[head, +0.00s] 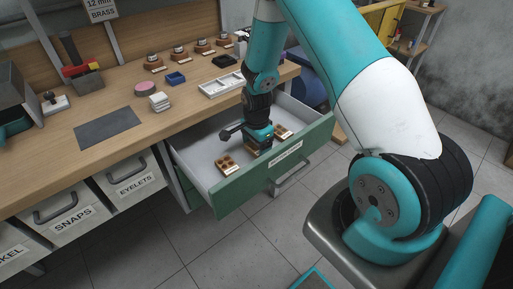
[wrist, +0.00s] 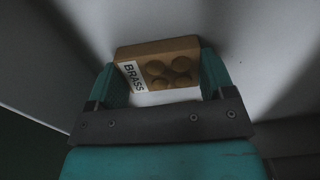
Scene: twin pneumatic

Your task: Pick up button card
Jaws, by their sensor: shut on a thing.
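A brown button card (wrist: 157,52) with several round brass buttons and a white label reading BRASS is between the fingers of my gripper (wrist: 160,78) in the wrist view. The fingers are shut on its two short sides. In the head view my gripper (head: 259,148) reaches down into the open drawer and mostly hides the held card. Another brown button card (head: 228,165) lies left of my gripper on the drawer floor. A further card (head: 283,132) lies to its right, partly hidden.
The open green-fronted drawer (head: 240,203) has walls around my gripper. The wooden workbench (head: 140,120) above it carries a white divided tray (head: 221,86), a dark mat (head: 108,127) and small items. Labelled drawers are at left.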

